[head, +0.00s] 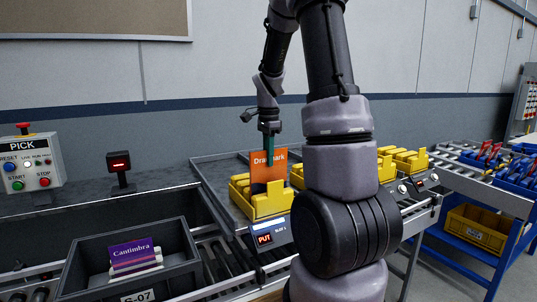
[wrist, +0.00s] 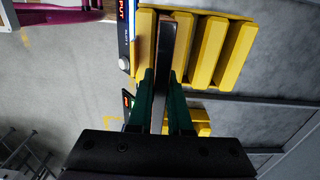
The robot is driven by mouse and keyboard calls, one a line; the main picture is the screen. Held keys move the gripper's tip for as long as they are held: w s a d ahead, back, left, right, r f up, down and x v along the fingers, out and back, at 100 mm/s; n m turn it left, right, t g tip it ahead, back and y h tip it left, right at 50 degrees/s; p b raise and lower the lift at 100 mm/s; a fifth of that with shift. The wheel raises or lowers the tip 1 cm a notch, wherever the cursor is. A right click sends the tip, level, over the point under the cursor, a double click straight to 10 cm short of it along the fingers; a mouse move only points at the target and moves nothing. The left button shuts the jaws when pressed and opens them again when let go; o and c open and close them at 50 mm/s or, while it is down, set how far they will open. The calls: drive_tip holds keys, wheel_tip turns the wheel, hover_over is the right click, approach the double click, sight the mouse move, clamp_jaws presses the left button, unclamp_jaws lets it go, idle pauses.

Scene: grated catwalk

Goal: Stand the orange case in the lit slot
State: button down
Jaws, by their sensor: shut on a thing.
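The orange case (head: 262,177) is upright above the front of a yellow slotted rack (head: 272,206), its printed face toward the head camera. Its lower edge is hidden by the rack's front, so I cannot tell how deep it sits. My gripper (head: 269,160) points down, its green fingers shut on the case's upper part. In the wrist view, the case (wrist: 172,45) shows edge-on between the fingers, lined up with a gap between yellow dividers (wrist: 208,50). A lit PUT display (head: 264,238) stands at the rack's front.
A dark tote (head: 88,260) with a purple case (head: 133,250) stands at left on the rollers. More yellow racks (head: 405,158) stand to the right, partly behind my arm. A button box marked PICK (head: 32,165) and a small red-lit post (head: 121,165) are at the left.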

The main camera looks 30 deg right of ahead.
drive_tip(key=shift+f, duration=1.15)
drive_tip(key=shift+c, duration=1.8)
unclamp_jaws()
drive_tip(key=shift+r, duration=4.05)
